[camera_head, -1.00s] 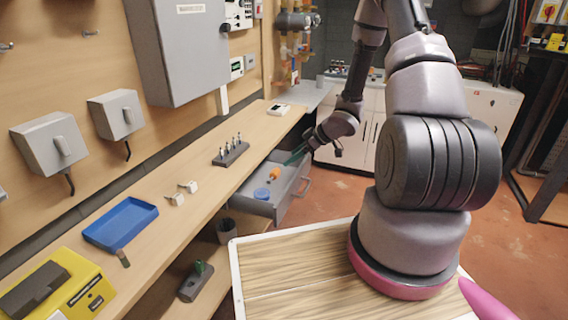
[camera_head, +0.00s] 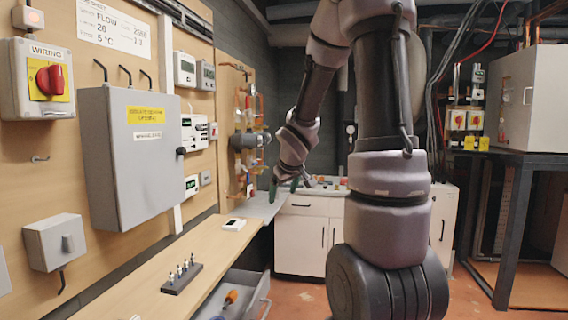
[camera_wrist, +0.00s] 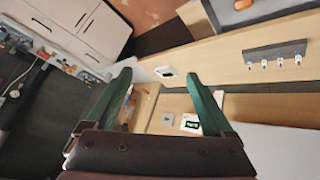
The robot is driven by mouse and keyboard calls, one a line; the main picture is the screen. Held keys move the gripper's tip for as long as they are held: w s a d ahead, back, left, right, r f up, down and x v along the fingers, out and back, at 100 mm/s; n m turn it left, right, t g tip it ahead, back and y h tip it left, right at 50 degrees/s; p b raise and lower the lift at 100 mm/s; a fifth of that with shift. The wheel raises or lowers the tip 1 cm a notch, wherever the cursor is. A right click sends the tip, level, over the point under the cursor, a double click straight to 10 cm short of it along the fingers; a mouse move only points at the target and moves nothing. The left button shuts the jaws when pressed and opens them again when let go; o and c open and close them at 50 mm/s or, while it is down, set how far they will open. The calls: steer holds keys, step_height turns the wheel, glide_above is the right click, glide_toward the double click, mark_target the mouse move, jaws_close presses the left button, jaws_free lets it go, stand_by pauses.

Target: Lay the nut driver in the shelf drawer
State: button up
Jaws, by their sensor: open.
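The shelf drawer (camera_head: 257,296) stands pulled out below the bench at the bottom of the head view. An orange-handled tool (camera_head: 231,297), which looks like the nut driver, lies inside it; its far end is hard to make out. In the wrist view only a bit of orange (camera_wrist: 243,4) shows at the top edge, in the grey drawer (camera_wrist: 275,10). My gripper (camera_head: 283,194) is raised well above the bench and apart from the drawer. Its green fingers (camera_wrist: 160,76) are spread in the wrist view, with nothing held between them.
A dark rack with several small bits (camera_head: 181,277) and a white device (camera_head: 233,224) sit on the bench (camera_head: 150,275). Grey boxes and controls line the wall at left. White cabinets (camera_head: 302,245) stand behind. Open air surrounds my gripper.

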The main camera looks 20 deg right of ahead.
steer(key=s+a+r+m+y, duration=0.1)
steer(key=s+a+r+m, duration=0.2)
steer(key=s, duration=0.8)
steer(key=s+a+r+m+y, duration=0.2)
steer(key=s+a+r+m, duration=0.2)
steer(key=s+r, duration=0.6)
steer(key=s+a, duration=0.2)
steer(key=shift+s+a+r+g, duration=0.2)
steer(key=shift+a+g, duration=0.2)
